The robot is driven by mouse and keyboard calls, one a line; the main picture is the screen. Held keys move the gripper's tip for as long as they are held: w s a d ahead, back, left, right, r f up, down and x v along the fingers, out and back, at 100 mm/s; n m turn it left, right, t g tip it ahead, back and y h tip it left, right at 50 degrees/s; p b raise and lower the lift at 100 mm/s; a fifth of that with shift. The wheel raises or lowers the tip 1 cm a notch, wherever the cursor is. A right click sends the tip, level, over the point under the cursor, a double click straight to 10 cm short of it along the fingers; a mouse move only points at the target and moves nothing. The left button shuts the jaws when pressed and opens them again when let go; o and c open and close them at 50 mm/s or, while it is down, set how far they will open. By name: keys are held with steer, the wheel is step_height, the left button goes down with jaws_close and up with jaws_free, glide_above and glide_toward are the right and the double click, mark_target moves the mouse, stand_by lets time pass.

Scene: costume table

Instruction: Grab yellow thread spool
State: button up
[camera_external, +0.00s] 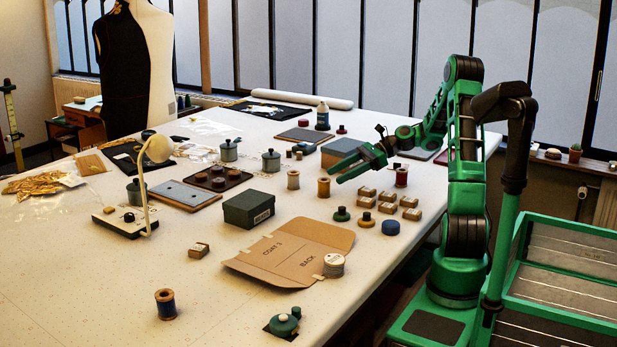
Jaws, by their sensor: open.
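No spool looks clearly yellow at this size. An orange-brown spool (324,187) stands upright on the table, just below and left of my gripper in the picture. A paler tan spool (293,180) stands upright to its left. My gripper (335,170) is open, its green fingers pointing left, with nothing seen between them. The fingertips are close to the orange-brown spool in the picture; I cannot tell their height or depth relative to it.
A dark red spool (401,177) stands right of my gripper, with several small boxes (388,197) in front. A green box (249,209) and cardboard pattern (290,252) lie nearer the camera. The table's front left is mostly clear.

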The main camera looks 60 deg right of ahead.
mark_target(313, 197)
steer(key=x, duration=1)
steer(key=shift+w+a+r, duration=0.15)
steer(key=shift+a, duration=0.1)
steer(key=c, duration=1.1)
